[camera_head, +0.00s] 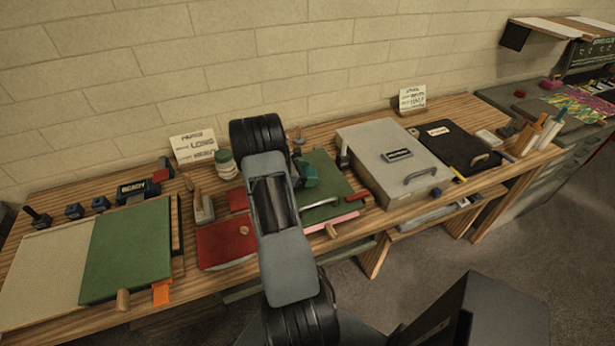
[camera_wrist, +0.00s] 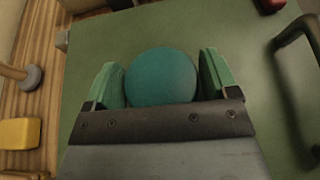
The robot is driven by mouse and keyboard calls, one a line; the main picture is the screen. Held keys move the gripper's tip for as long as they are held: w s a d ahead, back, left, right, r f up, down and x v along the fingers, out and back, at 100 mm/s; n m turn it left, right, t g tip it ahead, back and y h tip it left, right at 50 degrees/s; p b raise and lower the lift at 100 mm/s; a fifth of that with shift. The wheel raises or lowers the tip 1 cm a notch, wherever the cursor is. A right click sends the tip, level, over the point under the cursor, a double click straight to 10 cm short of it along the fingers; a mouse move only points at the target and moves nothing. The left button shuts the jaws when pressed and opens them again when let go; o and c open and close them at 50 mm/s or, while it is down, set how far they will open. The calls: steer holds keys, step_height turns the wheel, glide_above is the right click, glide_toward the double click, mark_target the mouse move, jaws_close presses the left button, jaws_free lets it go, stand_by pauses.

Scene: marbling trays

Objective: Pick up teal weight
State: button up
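The round teal weight (camera_wrist: 162,77) sits between the two green fingers of my gripper (camera_wrist: 161,80) in the wrist view. It fills nearly all the space between them. Whether both fingers press on it or stand just clear of its sides cannot be told. Below it is a green board (camera_wrist: 260,125). In the head view my gripper (camera_head: 304,174) is low over the same green board (camera_head: 327,174) on the bench, partly hidden by my arm. I cannot tell whether the weight rests on the board or is lifted.
A curved dark handle (camera_wrist: 284,42) is right of my gripper in the wrist view. A yellow block (camera_wrist: 20,133) lies to the left. On the bench, a large grey box (camera_head: 365,150) stands to the right and a red pad (camera_head: 222,243) to the left.

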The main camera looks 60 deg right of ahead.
steer(key=c, duration=1)
steer(key=shift+r, duration=0.1)
steer(key=shift+r, duration=0.1)
